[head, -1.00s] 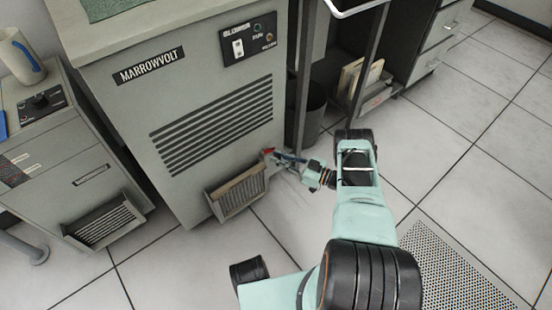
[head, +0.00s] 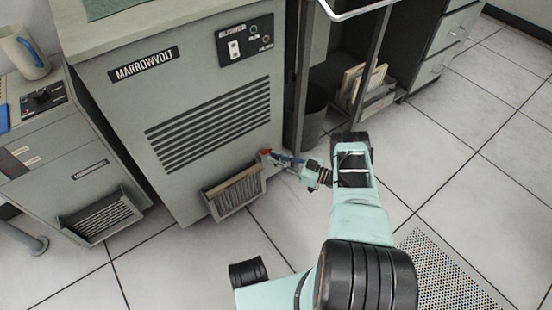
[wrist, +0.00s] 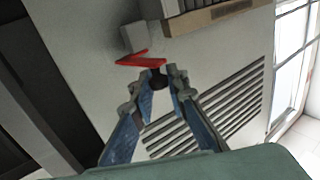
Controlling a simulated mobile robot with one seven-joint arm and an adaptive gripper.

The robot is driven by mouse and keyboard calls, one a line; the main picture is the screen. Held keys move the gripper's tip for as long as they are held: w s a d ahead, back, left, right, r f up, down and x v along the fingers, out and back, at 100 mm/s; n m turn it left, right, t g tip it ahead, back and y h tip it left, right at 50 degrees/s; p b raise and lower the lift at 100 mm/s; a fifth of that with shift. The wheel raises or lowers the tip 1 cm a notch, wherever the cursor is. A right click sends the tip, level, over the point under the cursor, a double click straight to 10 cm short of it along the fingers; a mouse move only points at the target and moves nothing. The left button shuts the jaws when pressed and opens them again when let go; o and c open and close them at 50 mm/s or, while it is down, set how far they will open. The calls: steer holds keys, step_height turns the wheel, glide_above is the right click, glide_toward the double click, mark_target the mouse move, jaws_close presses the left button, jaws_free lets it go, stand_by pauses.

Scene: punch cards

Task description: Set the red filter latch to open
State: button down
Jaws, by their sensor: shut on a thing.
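The red filter latch (head: 265,152) is at the lower right of the grey MARROWVOLT cabinet's front (head: 190,185), just above and right of the slatted filter bin (head: 234,190). In the wrist view the latch (wrist: 140,58) shows as a bent red strip beside a grey block. My gripper (head: 277,157) reaches it from the right. In the wrist view my blue-padded fingers (wrist: 160,76) close around a small dark end at the latch. The fingertips hide part of this contact, and the latch's exact setting cannot be read.
A dark bin (head: 311,112) and a metal-framed cart (head: 300,75) stand close to the right of the cabinet. A lower grey unit (head: 60,165) with its own slatted bin is at left.

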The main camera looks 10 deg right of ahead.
steer(key=shift+w+a, duration=0.1)
steer(key=c, duration=1.9)
jaws_free()
steer(key=v, duration=1.2)
steer(key=shift+r, duration=0.1)
